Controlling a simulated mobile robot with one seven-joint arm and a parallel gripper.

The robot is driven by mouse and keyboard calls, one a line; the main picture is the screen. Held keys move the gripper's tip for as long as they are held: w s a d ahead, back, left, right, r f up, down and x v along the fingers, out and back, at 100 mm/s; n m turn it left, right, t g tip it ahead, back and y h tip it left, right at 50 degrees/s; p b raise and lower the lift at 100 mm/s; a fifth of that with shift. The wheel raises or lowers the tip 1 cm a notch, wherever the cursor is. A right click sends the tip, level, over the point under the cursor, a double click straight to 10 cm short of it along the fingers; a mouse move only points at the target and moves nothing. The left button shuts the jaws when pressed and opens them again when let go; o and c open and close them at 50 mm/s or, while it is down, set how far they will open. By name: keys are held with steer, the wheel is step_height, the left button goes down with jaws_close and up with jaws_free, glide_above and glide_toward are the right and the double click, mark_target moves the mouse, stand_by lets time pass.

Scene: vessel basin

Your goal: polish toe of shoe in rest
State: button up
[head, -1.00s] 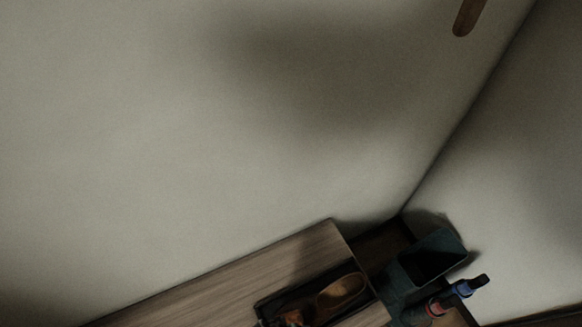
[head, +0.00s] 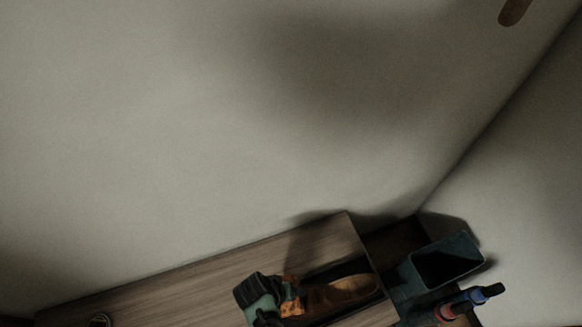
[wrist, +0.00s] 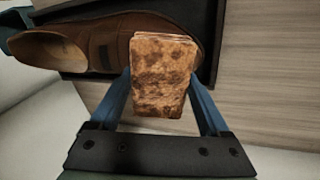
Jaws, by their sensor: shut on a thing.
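The brown shoe (head: 345,292) lies in the dark rest (head: 318,272) on the wooden top. In the wrist view the shoe (wrist: 105,42) has its tan-lined opening at the left and its toe end at the right. My gripper (wrist: 160,82) is shut on a mottled rust-brown block or folded cloth (wrist: 160,72), between two blue fingers. The block overlaps the shoe's toe end and hides part of it; I cannot tell if they touch. In the head view the block (head: 292,297) shows orange-brown at the shoe's left end.
A dark teal open bin (head: 447,262) stands right of the wooden top (head: 180,285). A blue, red and black object (head: 470,302) is in front of it. A small round reddish thing (head: 100,321) is at the bottom left. The top's left part is mostly clear.

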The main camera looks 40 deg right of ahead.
steer(key=shift+s+a, duration=0.2)
steer(key=shift+s, duration=0.1)
steer(key=p+v, duration=0.6)
steer(key=shift+p+v, duration=1.35)
steer(key=shift+v, duration=0.25)
steer(key=shift+d, duration=0.1)
